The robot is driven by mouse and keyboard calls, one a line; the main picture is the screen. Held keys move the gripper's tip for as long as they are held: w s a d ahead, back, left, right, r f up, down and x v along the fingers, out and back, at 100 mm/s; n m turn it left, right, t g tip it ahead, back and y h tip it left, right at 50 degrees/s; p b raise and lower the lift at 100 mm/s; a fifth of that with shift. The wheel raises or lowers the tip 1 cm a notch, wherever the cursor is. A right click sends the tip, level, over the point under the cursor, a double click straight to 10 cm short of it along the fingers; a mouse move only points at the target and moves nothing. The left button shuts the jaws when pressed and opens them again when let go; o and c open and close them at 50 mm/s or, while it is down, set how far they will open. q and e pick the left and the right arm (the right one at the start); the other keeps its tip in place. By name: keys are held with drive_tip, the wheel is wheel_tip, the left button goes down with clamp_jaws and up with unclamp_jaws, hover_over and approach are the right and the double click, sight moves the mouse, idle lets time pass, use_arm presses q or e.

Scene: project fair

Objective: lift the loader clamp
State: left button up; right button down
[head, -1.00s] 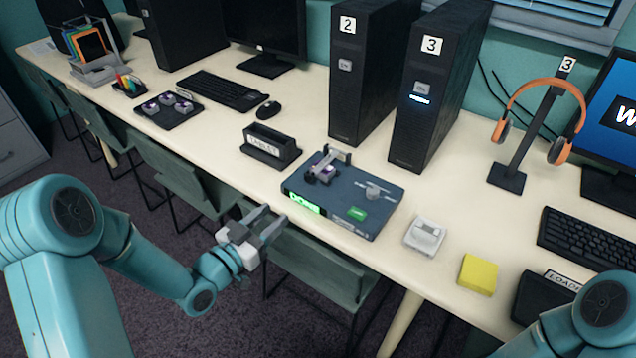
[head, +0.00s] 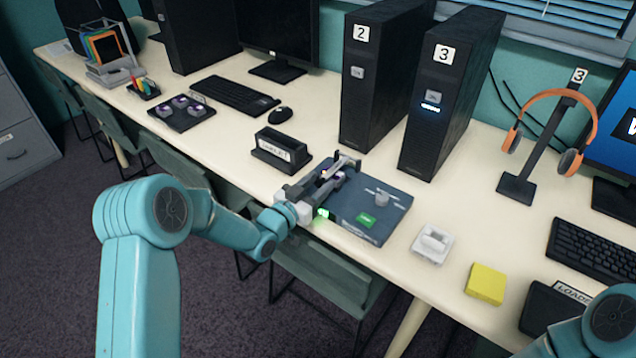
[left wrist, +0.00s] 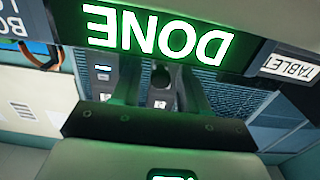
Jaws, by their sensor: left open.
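The dark blue loader box (head: 385,212) lies on the table in front of the towers, with a green button (head: 366,219) and a round grey knob on top. The grey loader clamp (head: 347,161) stands at its back left, partly hidden by my gripper; a purple part shows under it. My left gripper (head: 328,178) is open and reaches over the box's left end, its fingers pointing at the clamp. I cannot tell whether they touch it. In the left wrist view a glowing green DONE sign (left wrist: 158,32) lies across the top, upside down. My right gripper is out of the picture.
A black labelled holder (head: 283,150) stands just left of the box. Tower 2 (head: 365,90) and tower 3 (head: 440,100) stand behind. A white device (head: 432,243) and a yellow block (head: 485,284) lie to the right. A chair (head: 330,275) is below the table edge.

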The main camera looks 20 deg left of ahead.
use_arm(q)
drive_tip(key=shift+w+d, duration=0.1)
drive_tip(key=shift+w, duration=0.25)
clamp_jaws()
drive_tip(key=shift+r, duration=0.1)
